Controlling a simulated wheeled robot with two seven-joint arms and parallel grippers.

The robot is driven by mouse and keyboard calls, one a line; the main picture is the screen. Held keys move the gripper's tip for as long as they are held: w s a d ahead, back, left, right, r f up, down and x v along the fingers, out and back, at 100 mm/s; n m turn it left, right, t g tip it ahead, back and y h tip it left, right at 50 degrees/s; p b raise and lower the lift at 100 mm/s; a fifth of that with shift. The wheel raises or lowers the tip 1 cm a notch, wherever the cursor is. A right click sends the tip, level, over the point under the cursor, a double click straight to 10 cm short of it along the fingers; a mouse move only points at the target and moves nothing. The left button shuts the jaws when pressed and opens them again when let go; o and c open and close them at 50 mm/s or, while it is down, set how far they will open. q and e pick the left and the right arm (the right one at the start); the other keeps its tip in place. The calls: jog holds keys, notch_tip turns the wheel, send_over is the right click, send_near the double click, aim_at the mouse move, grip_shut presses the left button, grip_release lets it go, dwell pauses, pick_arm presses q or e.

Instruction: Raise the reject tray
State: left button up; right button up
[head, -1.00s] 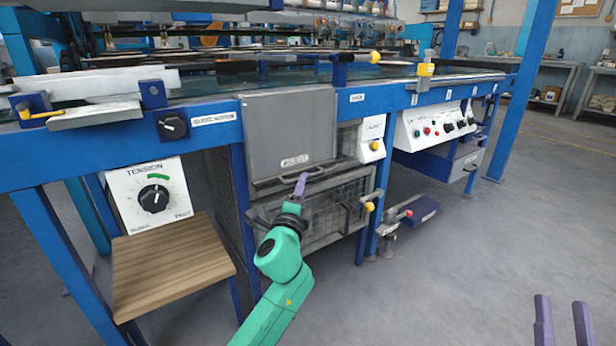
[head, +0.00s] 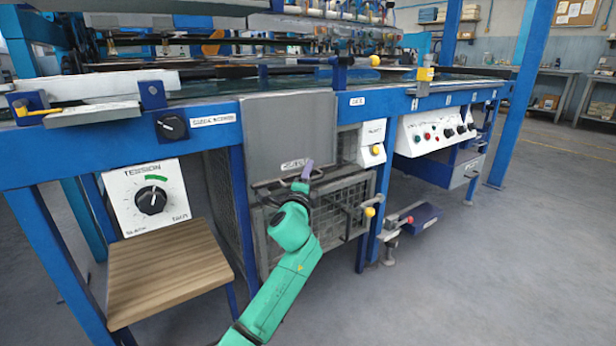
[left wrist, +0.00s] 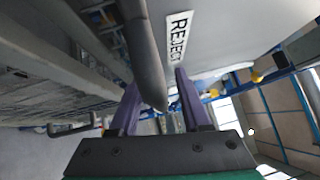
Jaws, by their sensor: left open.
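The reject tray (head: 288,130) is a grey panel with a small label near its lower edge, hanging on the front of the blue machine frame. In the left wrist view its label (left wrist: 178,40) reads REJECT. A dark handle bar (left wrist: 143,50) runs down beside the label, and its end shows between my purple fingers. My left gripper (head: 307,171) is at the tray's lower edge, just below and right of the label. It also shows in the left wrist view (left wrist: 158,102), open, with the bar between its fingers; I cannot tell whether they touch it. My right gripper is out of view.
A wire-mesh basket (head: 340,207) stands below the tray, with a yellow-tipped lever at its right. A wooden shelf (head: 165,270) and a tension dial panel (head: 150,198) are at the left. A control panel (head: 435,130) is at the right. The floor at right is clear.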

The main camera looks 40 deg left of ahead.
pick_arm(q)
jog(key=shift+c, duration=0.4)
grip_shut()
